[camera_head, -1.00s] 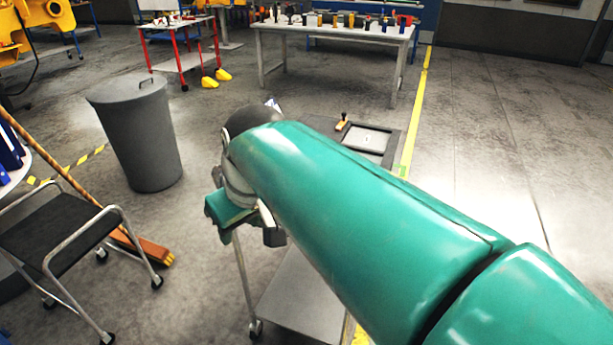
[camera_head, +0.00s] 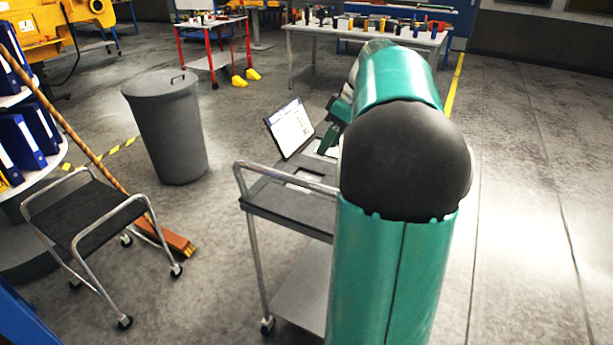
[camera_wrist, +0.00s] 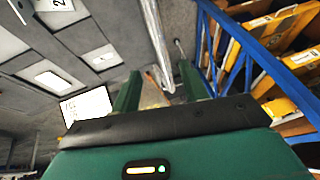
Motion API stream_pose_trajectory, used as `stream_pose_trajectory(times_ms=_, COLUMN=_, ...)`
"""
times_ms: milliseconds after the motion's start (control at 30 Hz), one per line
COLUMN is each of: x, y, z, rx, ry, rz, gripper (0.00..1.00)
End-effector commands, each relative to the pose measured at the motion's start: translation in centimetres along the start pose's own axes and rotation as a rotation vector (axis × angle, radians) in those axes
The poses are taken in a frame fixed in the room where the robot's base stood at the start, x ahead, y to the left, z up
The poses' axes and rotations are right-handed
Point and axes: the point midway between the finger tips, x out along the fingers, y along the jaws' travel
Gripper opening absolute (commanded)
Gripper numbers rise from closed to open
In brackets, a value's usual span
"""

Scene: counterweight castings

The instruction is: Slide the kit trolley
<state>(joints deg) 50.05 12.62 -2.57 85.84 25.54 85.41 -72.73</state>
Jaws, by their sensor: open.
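The kit trolley (camera_head: 288,208) stands at the centre of the head view, partly hidden by my arm. It has a dark grey tray top, a bent metal handle (camera_head: 285,172) at its near end, a lower shelf and castors. A white sheet or screen (camera_head: 290,128) stands tilted at its left side. My gripper (camera_wrist: 160,72) is open, its two green fingers apart. In the wrist view the metal handle rail (camera_wrist: 155,40) runs down between the fingers; I cannot tell its depth or any contact. The tray (camera_wrist: 75,45) with pale cards lies to the left there.
A grey bin (camera_head: 168,130), a small black-topped cart (camera_head: 85,215) and a broom (camera_head: 172,238) stand left of the trolley. A grey table (camera_head: 310,32) with tools stands behind. A blue frame (camera_wrist: 232,65) with yellow items is right in the wrist view. Floor at right is clear.

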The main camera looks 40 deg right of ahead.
Motion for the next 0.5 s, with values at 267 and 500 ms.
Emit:
stream_pose_trajectory(times_ms=267, x=5.7, y=-0.2, z=0.0, rx=-0.001, ry=-0.002, rz=-0.004, gripper=0.44)
stream_pose_trajectory(times_ms=500, x=9.9, y=-0.3, z=-0.1, rx=-0.002, ry=-0.003, rz=-0.004, gripper=0.44)
